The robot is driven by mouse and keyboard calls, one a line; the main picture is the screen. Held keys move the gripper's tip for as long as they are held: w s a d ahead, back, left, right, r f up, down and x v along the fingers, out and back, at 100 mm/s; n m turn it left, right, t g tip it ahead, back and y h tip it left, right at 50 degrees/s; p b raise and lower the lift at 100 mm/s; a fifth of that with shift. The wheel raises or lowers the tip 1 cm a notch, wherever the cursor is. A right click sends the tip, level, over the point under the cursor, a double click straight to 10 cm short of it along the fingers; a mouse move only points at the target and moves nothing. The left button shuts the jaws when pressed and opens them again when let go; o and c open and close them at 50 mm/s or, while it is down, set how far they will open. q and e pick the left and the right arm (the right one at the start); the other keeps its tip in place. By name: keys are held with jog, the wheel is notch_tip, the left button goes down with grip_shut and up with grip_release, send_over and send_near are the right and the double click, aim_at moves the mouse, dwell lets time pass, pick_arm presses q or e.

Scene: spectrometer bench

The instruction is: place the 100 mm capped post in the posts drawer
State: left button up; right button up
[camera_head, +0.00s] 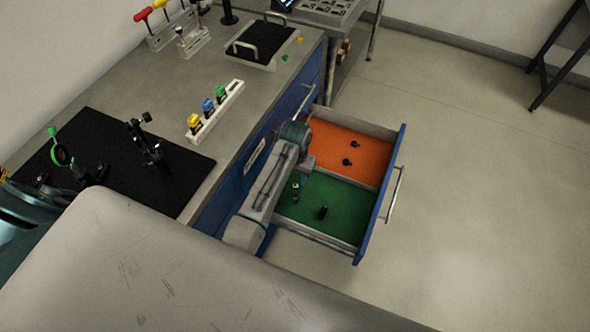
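The open drawer (362,247) has a blue front with a bar handle, an orange compartment (335,140) at the back and a green one (335,193) nearer me. A short dark post (323,212) and a slim silver-and-dark post (295,187) are in the green compartment. I cannot tell which, if either, is the 100 mm capped post. My arm reaches over the drawer's left side. My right gripper is not in view.
Two small dark parts (351,153) are in the orange compartment. The bench holds a black breadboard (185,180) with upright mounts, a white rack (215,112) with coloured pieces, and a handled black-topped tray (262,47). Floor right of the drawer is clear.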

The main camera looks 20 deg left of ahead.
pick_arm(q)
notch_tip(320, 180, up, 3)
jog(key=shift+r, duration=0.2)
jog(key=shift+f, duration=0.1)
dwell(0.4)
